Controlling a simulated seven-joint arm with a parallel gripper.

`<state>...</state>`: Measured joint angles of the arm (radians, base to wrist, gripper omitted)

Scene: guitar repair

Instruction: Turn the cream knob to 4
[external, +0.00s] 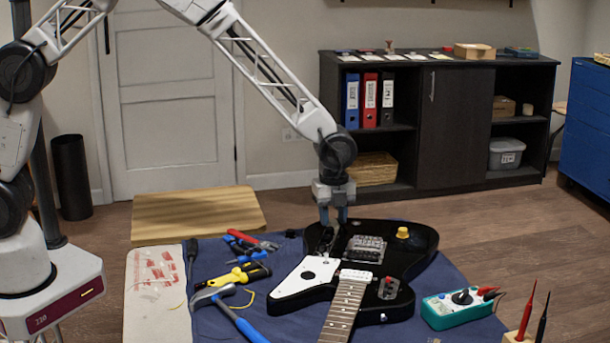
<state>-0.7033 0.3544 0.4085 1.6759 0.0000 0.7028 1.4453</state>
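A black electric guitar (408,262) with a white pickguard (306,277) lies on a dark blue cloth. I cannot make out a cream knob for certain. My gripper (334,222) points down over the guitar's upper left part, left of the bridge. Its two fingers show a small gap between them. What is between or under the fingertips is too dark and small to tell, as is whether they touch anything.
Pliers (250,240), a yellow tool (240,276) and a blue-handled hammer (230,312) lie left of the guitar on the blue cloth (205,325). A teal meter (458,308) and upright red and black probes (526,315) stand at the right.

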